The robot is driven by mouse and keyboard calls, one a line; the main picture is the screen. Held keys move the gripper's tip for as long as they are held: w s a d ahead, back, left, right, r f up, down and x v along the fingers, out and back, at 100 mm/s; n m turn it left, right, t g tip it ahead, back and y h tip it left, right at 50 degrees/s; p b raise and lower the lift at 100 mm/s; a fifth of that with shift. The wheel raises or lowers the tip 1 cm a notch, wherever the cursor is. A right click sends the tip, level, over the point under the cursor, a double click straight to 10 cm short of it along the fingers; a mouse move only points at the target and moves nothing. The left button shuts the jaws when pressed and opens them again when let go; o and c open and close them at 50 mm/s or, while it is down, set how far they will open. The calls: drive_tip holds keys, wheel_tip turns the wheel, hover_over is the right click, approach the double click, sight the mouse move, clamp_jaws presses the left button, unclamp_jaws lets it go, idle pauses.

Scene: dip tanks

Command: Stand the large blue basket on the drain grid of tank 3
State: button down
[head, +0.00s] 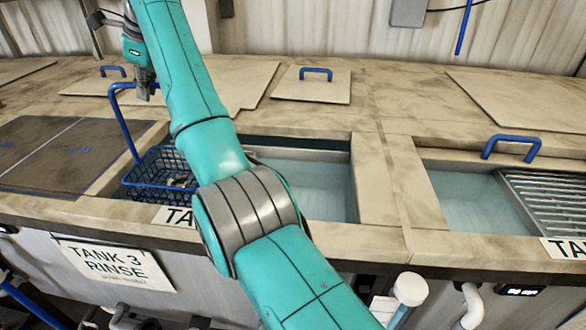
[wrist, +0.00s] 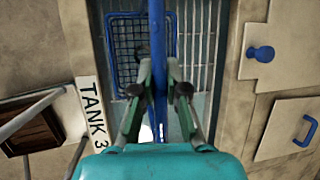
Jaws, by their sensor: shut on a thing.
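The blue mesh basket (head: 157,170) hangs from a tall blue handle within the opening of tank 3, at the left in the head view. Some grey parts seem to lie in it. It also shows in the wrist view (wrist: 127,50), above the slats of the drain grid (wrist: 196,52). My gripper (head: 146,96) is shut on the top bar of the basket's handle; in the wrist view its fingers (wrist: 160,78) close around the blue bar. I cannot tell whether the basket's bottom touches the grid. My arm hides part of the tank and the basket's right side.
The tank 3 sign (head: 104,262) is on the front below. Open water (head: 318,188) lies right of my arm. Another tank with a drain grid (head: 545,200) stands at the right. A lid with a blue handle (head: 312,88) lies behind; a dark cover (head: 60,150) is left of the basket.

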drive_tip(key=shift+f, duration=0.25)
drive_tip(key=c, duration=1.1)
unclamp_jaws()
drive_tip(key=shift+f, duration=0.15)
wheel_tip(320, 180, up, 10)
drive_tip(key=shift+r, duration=0.1)
